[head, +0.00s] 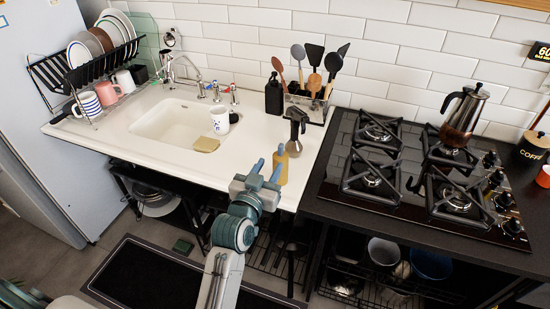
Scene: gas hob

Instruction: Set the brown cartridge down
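The brown cartridge (282,166), tan with a narrower top, appears upright at the front edge of the white counter (240,171). The cartridge's base is partly hidden.
A dark-topped bottle-like tool (296,131) stands just behind the cartridge. The sink (170,122) with a sponge (206,144) and a white mug (220,120) lies left. The black gas hob (410,185) with a moka pot (464,115) is right. An utensil holder (305,105) stands behind.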

